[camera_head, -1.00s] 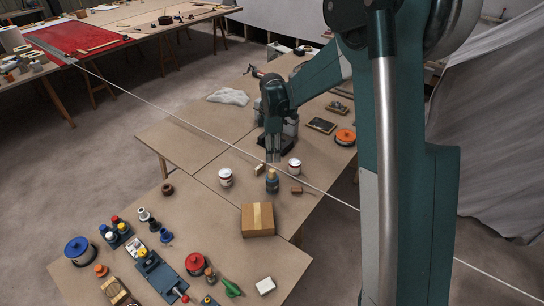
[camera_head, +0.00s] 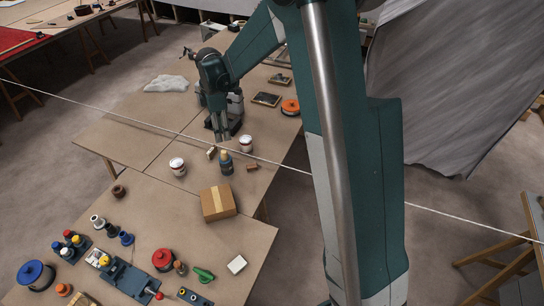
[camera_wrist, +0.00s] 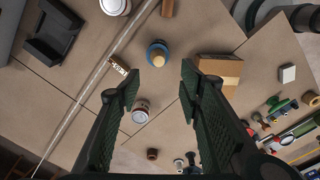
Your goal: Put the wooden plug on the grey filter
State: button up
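My gripper (camera_head: 221,136) hangs above the table with its fingers apart; in the wrist view the open fingers (camera_wrist: 160,78) hold nothing. Just beyond the fingertips in the wrist view stands a blue-grey cylinder (camera_wrist: 149,47) with a tan, wood-coloured top (camera_wrist: 158,60). In the head view this cylinder (camera_head: 226,169) stands upright below my gripper, its tan top (camera_head: 224,154) uppermost. The top could be the wooden plug, but I cannot tell for sure. I cannot single out the grey filter with certainty.
Two white tins (camera_head: 177,166) (camera_head: 246,143) stand either side of the cylinder. A small tan piece (camera_head: 211,152), a brown block (camera_head: 252,167) and a cardboard box (camera_head: 217,204) are close by. A pale cord (camera_head: 150,125) crosses the view. Several tools and spools crowd the near table.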

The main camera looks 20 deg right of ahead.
jog(key=s+d+r+m+t, duration=0.2)
jog(key=s+d+r+m, duration=0.15)
jog(key=s+r, duration=0.5)
jog(key=s+d+r+m+t, duration=0.1)
jog(key=s+d+r+m, duration=0.1)
jog(key=s+r+m, duration=0.5)
jog(key=s+d+m+t, duration=0.2)
jog(key=s+m, duration=0.1)
jog(key=s, duration=0.9)
jog(key=s+d+r+m+t, duration=0.1)
jog(key=s+m, duration=0.3)
jog(key=s, duration=0.7)
jog(key=shift+s+d+r+t, duration=0.25)
jog(key=shift+s+d+t, duration=0.15)
jog(key=shift+d, duration=0.1)
